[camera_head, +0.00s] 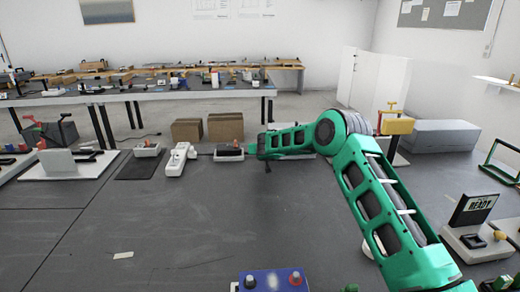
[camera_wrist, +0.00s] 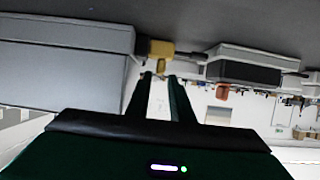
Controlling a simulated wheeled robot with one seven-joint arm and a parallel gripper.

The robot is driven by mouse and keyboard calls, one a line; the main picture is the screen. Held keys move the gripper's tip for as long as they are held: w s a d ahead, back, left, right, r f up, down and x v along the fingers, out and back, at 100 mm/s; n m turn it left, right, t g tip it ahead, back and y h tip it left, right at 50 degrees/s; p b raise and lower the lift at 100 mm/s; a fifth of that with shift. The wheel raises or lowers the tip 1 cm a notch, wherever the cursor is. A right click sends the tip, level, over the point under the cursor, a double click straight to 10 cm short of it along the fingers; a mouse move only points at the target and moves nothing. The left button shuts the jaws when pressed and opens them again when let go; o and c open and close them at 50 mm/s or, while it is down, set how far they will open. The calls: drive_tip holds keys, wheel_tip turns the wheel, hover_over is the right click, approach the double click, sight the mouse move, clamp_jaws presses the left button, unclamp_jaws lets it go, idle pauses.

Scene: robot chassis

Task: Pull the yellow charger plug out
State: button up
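A yellow block-like piece (camera_wrist: 161,48), which I take for the charger plug, shows in the upside-down wrist view just beyond my fingertips. A yellow piece (camera_head: 398,126) also stands above a pale base right of my elbow in the head view; I cannot tell if it is the same one. My gripper (camera_wrist: 161,77) has its two green fingers apart, with a bright gap between them and nothing clearly held. The yellow piece lines up with that gap, but contact cannot be told. In the head view my forearm reaches left and the fingertips are not clear.
A white and black device (camera_wrist: 258,60) is right of the yellow piece in the wrist view, and a grey box (camera_wrist: 65,60) is left of it. In the head view, a white power strip (camera_head: 178,160) and a blue box (camera_head: 270,281) stand on the dark table. The table's left front is mostly clear.

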drive_tip(key=shift+x, duration=3.05)
drive_tip(key=shift+c, duration=0.3)
